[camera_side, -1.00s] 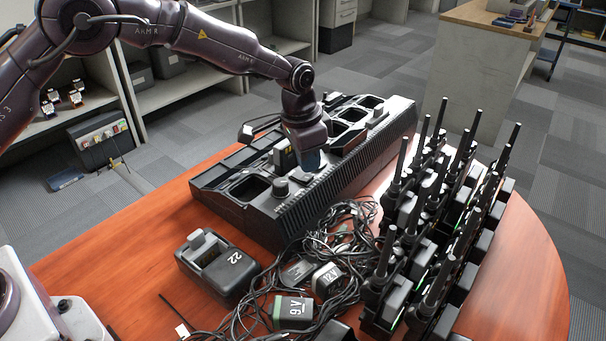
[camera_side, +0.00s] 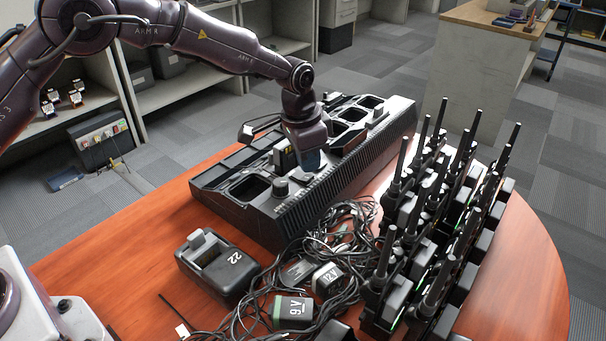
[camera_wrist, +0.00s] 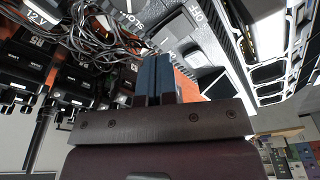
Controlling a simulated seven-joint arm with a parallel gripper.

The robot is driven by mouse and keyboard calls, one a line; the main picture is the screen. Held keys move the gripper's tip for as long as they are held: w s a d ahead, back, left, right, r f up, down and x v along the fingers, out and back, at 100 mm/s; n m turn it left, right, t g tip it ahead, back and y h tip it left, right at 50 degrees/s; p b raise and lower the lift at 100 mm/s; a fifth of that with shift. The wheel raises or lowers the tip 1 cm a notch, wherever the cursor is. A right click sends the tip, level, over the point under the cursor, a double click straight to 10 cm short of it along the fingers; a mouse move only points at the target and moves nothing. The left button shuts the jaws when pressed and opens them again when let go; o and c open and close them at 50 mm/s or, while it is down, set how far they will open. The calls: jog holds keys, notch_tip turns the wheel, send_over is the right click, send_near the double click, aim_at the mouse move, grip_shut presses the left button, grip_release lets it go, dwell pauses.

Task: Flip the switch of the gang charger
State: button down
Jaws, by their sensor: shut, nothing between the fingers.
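The gang charger (camera_side: 335,185) is a long black unit with a row of pockets, lying across the back of the wooden table. My gripper (camera_side: 309,163) is over its front top edge, near the middle, pointing down. In the wrist view my gripper (camera_wrist: 157,78) has its two blue fingers together with nothing between them. Beyond the fingertips, the wrist view shows a grey panel of the gang charger (camera_wrist: 215,28) with white lettering that includes OFF. A pale block there may be the switch, but its position is unclear. In the side view my gripper hides this spot. I cannot tell whether the fingertips touch it.
Several radios (camera_side: 440,220) with upright antennas stand at right. Tangled cables (camera_side: 325,240) and power adapters (camera_side: 293,308) lie in front of the charger. A single charger marked 22 (camera_side: 217,262) sits at front left. The table is bare at left.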

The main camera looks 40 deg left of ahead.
aim_at(308, 179)
jog(key=shift+f, duration=1.25)
dwell(0.7)
jog(key=shift+r, duration=3.55)
jog(key=s, duration=0.1)
jog(key=s+f, duration=0.1)
jog(key=s+a+n+g, duration=0.1)
jog(key=shift+s+f, duration=0.15)
jog(key=shift+f, duration=0.15)
jog(key=s+a+r+n+t, duration=0.1)
jog(key=s+a+r, duration=0.2)
jog(key=s+r, duration=0.3)
jog(key=s+a+r+n+t, duration=0.2)
jog(key=s+a+r, duration=0.2)
jog(key=s, duration=1)
jog(key=s+a+r+n+t, duration=0.2)
jog(key=s+a+r, duration=0.1)
jog(key=s+r, duration=0.4)
jog(key=s, duration=0.3)
jog(key=shift+s+a+r+y, duration=0.3)
jog(key=shift+a+r+y, duration=0.05)
jog(key=shift+a+y, duration=0.05)
